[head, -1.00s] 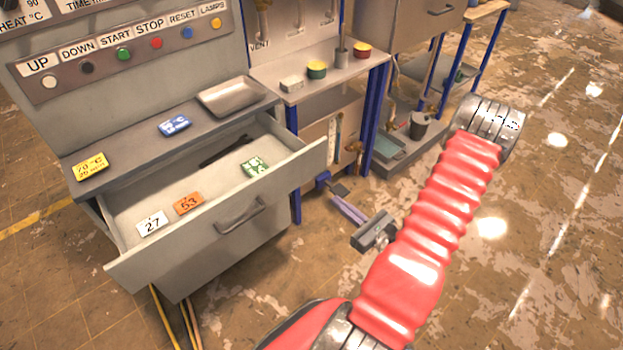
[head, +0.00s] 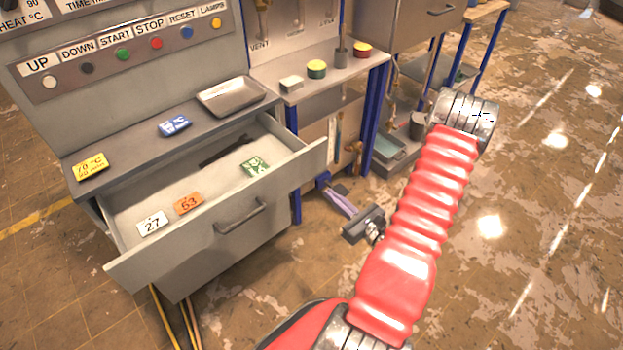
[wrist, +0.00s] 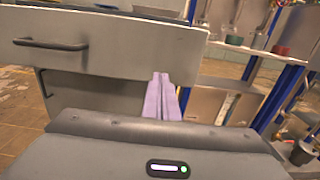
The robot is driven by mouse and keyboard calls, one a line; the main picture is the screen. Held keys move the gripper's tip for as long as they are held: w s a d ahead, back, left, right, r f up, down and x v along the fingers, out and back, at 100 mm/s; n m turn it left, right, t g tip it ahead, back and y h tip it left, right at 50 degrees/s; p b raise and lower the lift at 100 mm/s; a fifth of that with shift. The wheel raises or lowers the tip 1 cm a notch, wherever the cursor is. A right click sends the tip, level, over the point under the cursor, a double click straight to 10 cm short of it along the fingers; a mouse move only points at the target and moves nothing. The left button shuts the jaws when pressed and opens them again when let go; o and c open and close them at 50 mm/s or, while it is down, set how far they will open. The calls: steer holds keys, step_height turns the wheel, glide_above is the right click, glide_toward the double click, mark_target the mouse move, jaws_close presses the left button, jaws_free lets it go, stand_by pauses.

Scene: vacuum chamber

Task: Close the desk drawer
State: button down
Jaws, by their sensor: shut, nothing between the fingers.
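The desk drawer (head: 272,214) is pulled well out of the grey desk (head: 125,147). Its bar handle (head: 240,216) is on the front panel. Inside lie a white tag marked 27 (head: 152,223), an orange tag marked 53 (head: 188,203), a green tag (head: 255,166) and a dark tool (head: 225,150). My gripper (head: 325,182) has purple fingers, shut and empty, in the open to the right of the drawer front. In the wrist view, the fingers (wrist: 161,97) point towards the desk, below the right part of the drawer front (wrist: 110,35). The handle (wrist: 50,44) is to their left.
A yellow card (head: 90,167), a blue tag (head: 175,125) and a metal tray (head: 231,96) are on the desk top. A shelf unit with blue posts (head: 378,112) stands right of the desk. The floor (head: 535,230) in front and to the right is open.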

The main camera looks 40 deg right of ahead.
mark_target(304, 172)
steer(key=shift+w, duration=5.05)
steer(key=shift+w, duration=0.1)
